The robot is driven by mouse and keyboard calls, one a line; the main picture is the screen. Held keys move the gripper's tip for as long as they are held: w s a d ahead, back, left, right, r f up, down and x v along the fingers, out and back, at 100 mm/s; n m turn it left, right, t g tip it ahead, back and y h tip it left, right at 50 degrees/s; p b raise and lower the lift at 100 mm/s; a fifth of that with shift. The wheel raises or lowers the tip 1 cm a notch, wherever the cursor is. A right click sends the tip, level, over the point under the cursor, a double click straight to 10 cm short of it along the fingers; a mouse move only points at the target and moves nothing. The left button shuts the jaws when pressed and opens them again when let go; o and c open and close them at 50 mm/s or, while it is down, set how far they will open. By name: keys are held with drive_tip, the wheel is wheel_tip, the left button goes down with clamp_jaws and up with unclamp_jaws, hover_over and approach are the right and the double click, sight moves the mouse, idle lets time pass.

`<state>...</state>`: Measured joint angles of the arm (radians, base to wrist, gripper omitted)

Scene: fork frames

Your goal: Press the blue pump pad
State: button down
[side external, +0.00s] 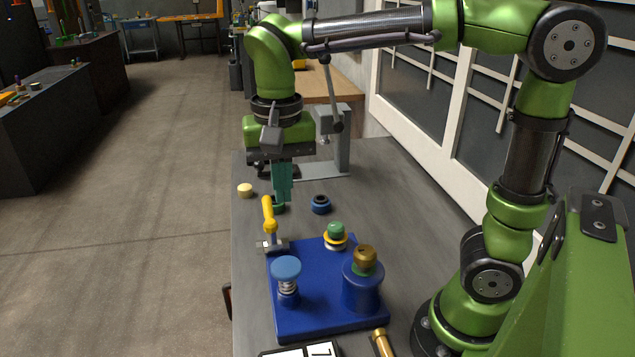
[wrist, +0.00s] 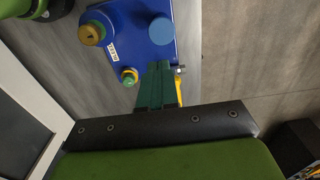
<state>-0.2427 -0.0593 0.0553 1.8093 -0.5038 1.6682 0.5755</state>
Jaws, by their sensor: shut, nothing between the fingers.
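The blue pump pad (side external: 287,268) is a round disc on a spring and a short blue post. It stands at the front left of a blue base plate (side external: 312,323), and it also shows from above in the wrist view (wrist: 162,31). My gripper (side external: 282,198) points down with its teal fingers together and empty. It is behind the base plate and apart from the pad, higher than the plate. The closed fingers (wrist: 155,88) also show in the wrist view, below the pad in the picture. Nothing covers the pad's top.
A blue cylinder with a brass knob (side external: 365,254) and a green button (side external: 336,229) stand on the plate. A yellow-handled hammer (side external: 268,214) is at its back left corner. A dark blue ring (side external: 320,204) and a cream disc (side external: 245,190) lie on the grey table (side external: 250,292).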

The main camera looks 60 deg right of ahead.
sight(288, 266)
idle(0.3)
wheel_tip(288, 266, down, 14)
drive_tip(key=shift+f, duration=0.1)
idle(0.4)
drive_tip(key=shift+f, duration=1.85)
drive_tip(key=shift+s, duration=0.1)
drive_tip(key=shift+r, duration=0.1)
wheel_tip(288, 266, up, 14)
drive_tip(key=shift+r, duration=0.2)
